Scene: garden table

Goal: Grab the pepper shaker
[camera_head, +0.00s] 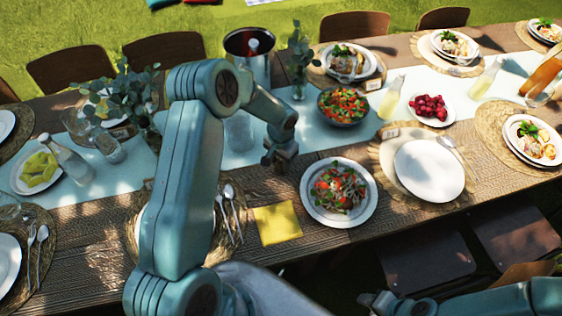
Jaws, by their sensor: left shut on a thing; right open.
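My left gripper (278,158) is in the middle of the table, at the edge of the pale runner, left of the salad plate. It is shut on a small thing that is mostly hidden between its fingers. It is most likely the pepper shaker, but its shape and label cannot be made out. No other pepper shaker can be picked out in this view. My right gripper (382,303) is open and empty at the bottom edge, in front of the table and away from the dishes.
A salad plate (339,215) and a yellow napkin (277,223) lie close to my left gripper. A salad bowl (342,105), a drinking glass (239,133) and a metal bucket (249,72) stand behind it. An empty white plate (428,170) lies to the right. Bare wood shows around the napkin.

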